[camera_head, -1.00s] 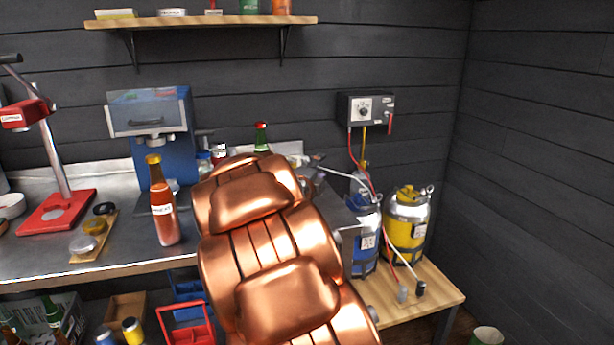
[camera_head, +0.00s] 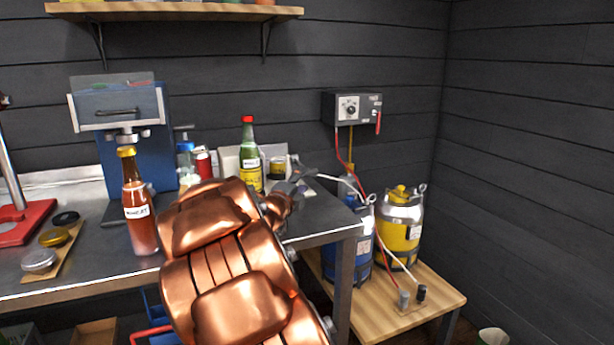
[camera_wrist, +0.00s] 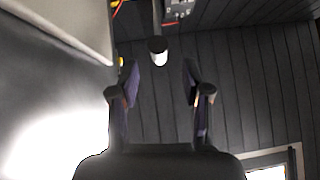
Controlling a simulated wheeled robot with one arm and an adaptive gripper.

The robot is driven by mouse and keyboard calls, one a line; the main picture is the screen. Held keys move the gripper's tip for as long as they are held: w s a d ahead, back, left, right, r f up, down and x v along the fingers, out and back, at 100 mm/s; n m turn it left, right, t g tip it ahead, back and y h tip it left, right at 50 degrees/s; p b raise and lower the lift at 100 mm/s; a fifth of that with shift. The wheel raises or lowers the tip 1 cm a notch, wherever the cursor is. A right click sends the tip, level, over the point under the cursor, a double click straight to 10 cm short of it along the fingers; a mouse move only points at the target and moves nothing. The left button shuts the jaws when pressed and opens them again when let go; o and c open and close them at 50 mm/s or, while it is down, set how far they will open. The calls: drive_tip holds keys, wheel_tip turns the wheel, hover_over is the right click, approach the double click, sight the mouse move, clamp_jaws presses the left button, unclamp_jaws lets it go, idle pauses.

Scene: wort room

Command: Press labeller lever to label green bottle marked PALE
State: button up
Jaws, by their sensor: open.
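A green bottle (camera_head: 249,155) with a red cap stands upright at the back of the steel bench in the head view. My copper arm covers the bench in front. My gripper (camera_head: 301,174) is just right of the bottle, partly hidden by the arm. In the wrist view my gripper (camera_wrist: 158,90) is open, with a black-topped white cylinder (camera_wrist: 158,52) seen beyond and between its fingers.
A WHEAT bottle (camera_head: 138,210) stands left of my arm before a blue machine (camera_head: 140,158). A red can (camera_head: 202,163) is behind my arm. Blue (camera_head: 360,235) and yellow (camera_head: 401,230) kegs with hoses stand right, below a wall control box (camera_head: 352,107).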

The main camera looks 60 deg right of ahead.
sight(307, 176)
drive_tip(key=shift+x, duration=3.1)
drive_tip(key=shift+c, duration=0.3)
drive_tip(key=shift+f, duration=0.1)
clamp_jaws()
